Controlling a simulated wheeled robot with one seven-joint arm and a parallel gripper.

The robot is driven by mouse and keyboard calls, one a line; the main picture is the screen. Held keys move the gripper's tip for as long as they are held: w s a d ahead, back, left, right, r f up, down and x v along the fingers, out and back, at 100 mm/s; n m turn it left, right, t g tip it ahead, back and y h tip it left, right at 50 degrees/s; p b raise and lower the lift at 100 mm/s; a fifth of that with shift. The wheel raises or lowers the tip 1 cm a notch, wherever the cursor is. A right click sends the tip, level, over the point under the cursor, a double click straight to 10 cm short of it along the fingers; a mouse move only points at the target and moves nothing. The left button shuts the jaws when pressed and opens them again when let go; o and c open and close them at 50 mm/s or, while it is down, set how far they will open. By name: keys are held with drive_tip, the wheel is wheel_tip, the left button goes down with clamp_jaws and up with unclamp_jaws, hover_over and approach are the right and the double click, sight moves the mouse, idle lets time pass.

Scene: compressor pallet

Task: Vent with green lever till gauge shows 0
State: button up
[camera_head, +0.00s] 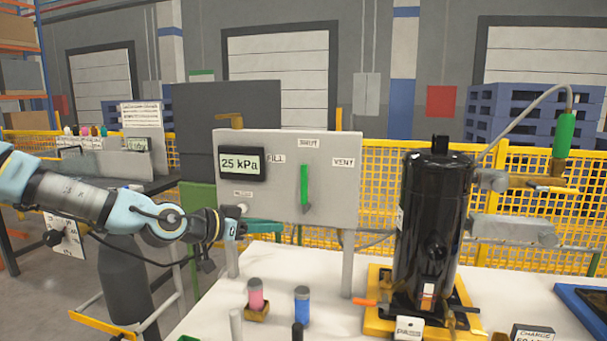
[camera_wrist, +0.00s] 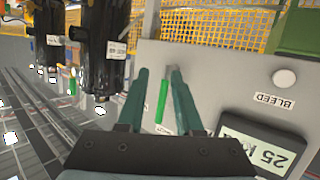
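The green lever (camera_head: 304,185) stands upright on the grey panel (camera_head: 285,215), below the SHUT label. FILL is labelled to its left and VENT to its right. The gauge (camera_head: 241,163) at the panel's left reads 25 kPa; it also shows upside down in the wrist view (camera_wrist: 262,147). My gripper (camera_head: 239,226) is in front of the panel's lower left, apart from the lever in the head view. In the wrist view my gripper (camera_wrist: 158,72) is open, and the lever (camera_wrist: 162,101) shows between its fingers. I cannot tell the depth between them.
A white BLEED button (camera_wrist: 284,77) is on the panel near the gauge. A black compressor tank (camera_head: 432,225) stands on a yellow base to the right. Pink (camera_head: 256,295) and blue (camera_head: 302,305) small parts stand on the white table (camera_head: 350,328). Yellow mesh fencing (camera_head: 380,180) runs behind.

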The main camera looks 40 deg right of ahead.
sight(302, 177)
wheel_tip(302, 177, up, 9)
drive_tip(key=w+d+h, duration=0.2)
drive_tip(key=h, duration=0.1)
drive_tip(key=d+p, duration=0.1)
drive_tip(key=d, duration=0.2)
drive_tip(key=d+p, duration=0.1)
drive_tip(key=d, duration=0.2)
drive_tip(key=d+p, duration=0.1)
drive_tip(key=d, duration=0.2)
drive_tip(key=shift+s+d+r+p, duration=0.15)
drive_tip(key=shift+s+d+p, duration=0.15)
drive_tip(key=shift+p, duration=0.1)
drive_tip(key=shift+d, duration=0.5)
clamp_jaws()
